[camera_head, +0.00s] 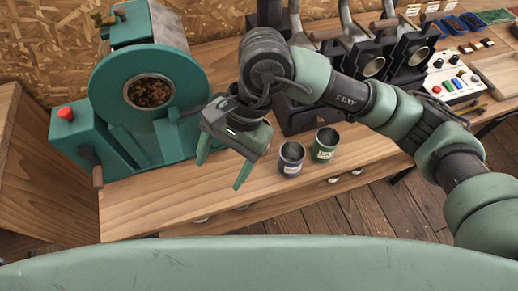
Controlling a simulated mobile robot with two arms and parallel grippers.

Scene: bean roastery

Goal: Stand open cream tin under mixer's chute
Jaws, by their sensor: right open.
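The green machine (125,85) stands at the left of the bench, with brown beans showing in its round window. I take it for the mixer; its chute is not clear to me. I cannot make out a cream tin. My right gripper (222,172) is open and empty, pointing down above the bench between the machine and the tins. My left gripper is out of view.
A dark rack with metal-handled scoops or holders (375,62) stands behind my right arm. A white control box (452,80) with coloured buttons is at the right. The wooden bench (150,205) is clear in front of the machine. Pale items show below its front edge.

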